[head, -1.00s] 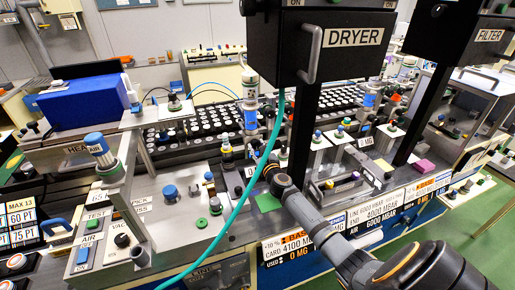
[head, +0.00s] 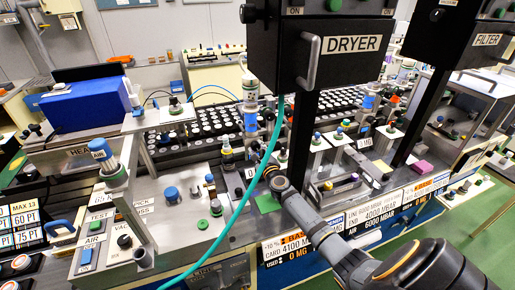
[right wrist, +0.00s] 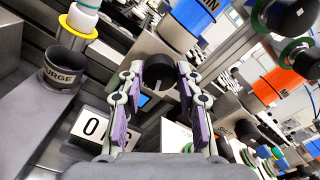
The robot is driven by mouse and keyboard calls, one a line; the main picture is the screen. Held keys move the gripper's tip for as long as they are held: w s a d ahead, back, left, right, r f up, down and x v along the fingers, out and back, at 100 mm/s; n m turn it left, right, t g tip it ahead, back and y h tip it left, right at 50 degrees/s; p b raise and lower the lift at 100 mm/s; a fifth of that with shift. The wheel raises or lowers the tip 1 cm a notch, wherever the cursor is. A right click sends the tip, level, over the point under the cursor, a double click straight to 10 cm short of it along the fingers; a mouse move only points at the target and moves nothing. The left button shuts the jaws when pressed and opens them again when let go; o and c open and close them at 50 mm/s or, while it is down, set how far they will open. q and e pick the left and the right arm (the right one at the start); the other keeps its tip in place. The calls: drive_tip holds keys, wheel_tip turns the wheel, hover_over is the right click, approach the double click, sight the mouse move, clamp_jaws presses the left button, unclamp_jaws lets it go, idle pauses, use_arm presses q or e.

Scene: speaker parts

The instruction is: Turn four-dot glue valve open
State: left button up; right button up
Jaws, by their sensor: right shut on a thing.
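My right gripper (right wrist: 162,90) has its two purple-padded fingers on either side of a round black knob (right wrist: 159,70) and is shut on it. The knob stands in front of a pale block (right wrist: 145,48) in the right wrist view. I see no four-dot mark on it; its far side is hidden. In the head view my right gripper (head: 271,173) reaches in from the lower right to the middle of the bench, where the knob cannot be made out. My left gripper is not in view.
A teal hose (head: 245,205) hangs just left of my right gripper. The black dryer box (head: 345,50) hangs above it on a dark post. In the right wrist view, a cup marked "PURGE" (right wrist: 65,78) and a blue cylinder (right wrist: 196,18) stand close by.

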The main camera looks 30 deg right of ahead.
drive_tip(key=n+p, duration=0.2)
drive_tip(key=n, duration=0.5)
drive_tip(key=n+p, duration=0.1)
drive_tip(key=n, duration=0.5)
drive_tip(key=shift+f, duration=0.1)
idle(0.6)
drive_tip(key=o, duration=1.2)
drive_tip(key=shift+c, duration=0.2)
drive_tip(key=v, duration=1.2)
drive_tip(key=shift+a, duration=0.1)
